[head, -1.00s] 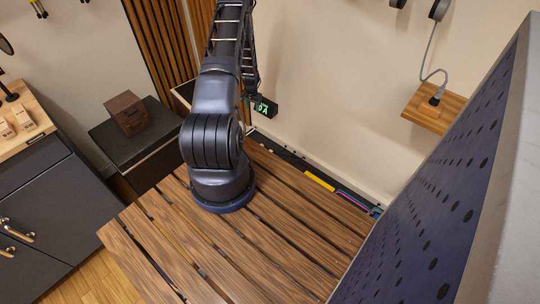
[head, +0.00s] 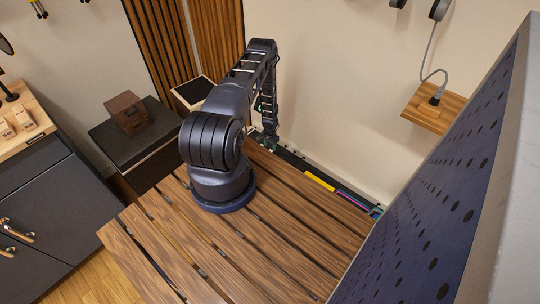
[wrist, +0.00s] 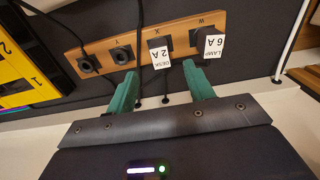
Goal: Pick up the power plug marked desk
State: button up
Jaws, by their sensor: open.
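The plug marked desk (wrist: 159,55) is black with a white tag reading "DESK 2A", upside down in the wrist view. It sits at the X place on a wooden strip (wrist: 143,42). My gripper (wrist: 160,71) is open, with its green fingers apart and nothing held. The desk plug shows between and just beyond the fingertips; I cannot tell if they touch it. A plug tagged "LAMP 6A" (wrist: 207,45) sits at W, close beyond the right fingertip. In the head view my gripper (head: 268,143) is low behind the slatted bench, mostly hidden.
A yellow numbered panel (wrist: 20,65) is farther left. The slatted bench (head: 270,220) is clear.

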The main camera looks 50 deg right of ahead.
jog(key=shift+f, duration=3.75)
jog(key=c, duration=1.1)
